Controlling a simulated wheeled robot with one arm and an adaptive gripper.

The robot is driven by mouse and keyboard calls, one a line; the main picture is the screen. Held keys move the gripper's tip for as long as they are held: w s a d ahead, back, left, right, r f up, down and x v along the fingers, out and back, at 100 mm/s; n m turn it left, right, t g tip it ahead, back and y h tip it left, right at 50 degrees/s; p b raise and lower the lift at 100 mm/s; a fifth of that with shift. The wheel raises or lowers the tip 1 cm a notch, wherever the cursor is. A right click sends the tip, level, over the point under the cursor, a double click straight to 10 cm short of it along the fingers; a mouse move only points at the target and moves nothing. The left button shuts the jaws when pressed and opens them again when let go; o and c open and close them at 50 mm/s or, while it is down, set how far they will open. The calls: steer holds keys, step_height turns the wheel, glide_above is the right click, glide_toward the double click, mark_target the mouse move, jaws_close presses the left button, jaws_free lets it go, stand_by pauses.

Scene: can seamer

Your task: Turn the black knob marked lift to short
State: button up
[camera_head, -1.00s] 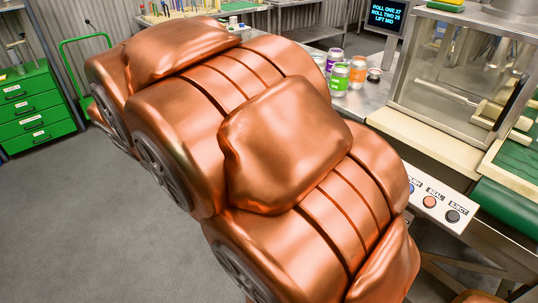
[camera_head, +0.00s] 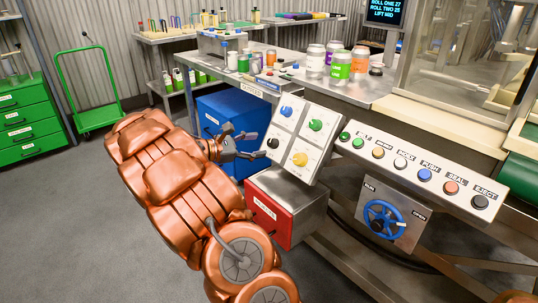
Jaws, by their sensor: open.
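The black knob (camera_head: 273,143) is at the lower left of a tilted white panel (camera_head: 297,138), which also carries blue, green and yellow knobs. The label beside the black knob is too small to read. My gripper (camera_head: 260,146) is open, just left of the black knob, with its fingers pointing toward it. I cannot tell whether a finger touches the knob. A dark screen (camera_head: 386,13) at the top right reads "LIFT MID" under two roll lines.
A row of labelled push buttons (camera_head: 424,174) runs to the right of the panel. A blue handwheel (camera_head: 383,219) sits below it. A red box (camera_head: 268,221) and a blue cabinet (camera_head: 222,115) flank my arm. Jars (camera_head: 341,66) stand on the bench behind.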

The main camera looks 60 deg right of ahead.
mark_target(270, 143)
steer(key=w+d+f+n+t+h+b, duration=0.1)
steer(key=w+d+f+n+h+b, duration=0.25)
steer(key=w+d+f, duration=0.3)
steer(key=shift+y, duration=0.25)
steer(key=shift+s+f+b+x, duration=0.1)
steer(key=shift+f+b+x, duration=0.05)
steer(key=shift+x, duration=1.05)
steer(key=shift+s+f+b+x, duration=0.1)
steer(key=shift+b+x, duration=0.1)
steer(key=shift+x, duration=1)
steer(key=shift+s+f+b+x, duration=0.1)
steer(key=shift+f+b+x, duration=0.05)
steer(key=shift+x, duration=1.05)
steer(key=shift+a, duration=0.1)
steer(key=c, duration=1.2)
steer(key=shift+o, duration=0.2)
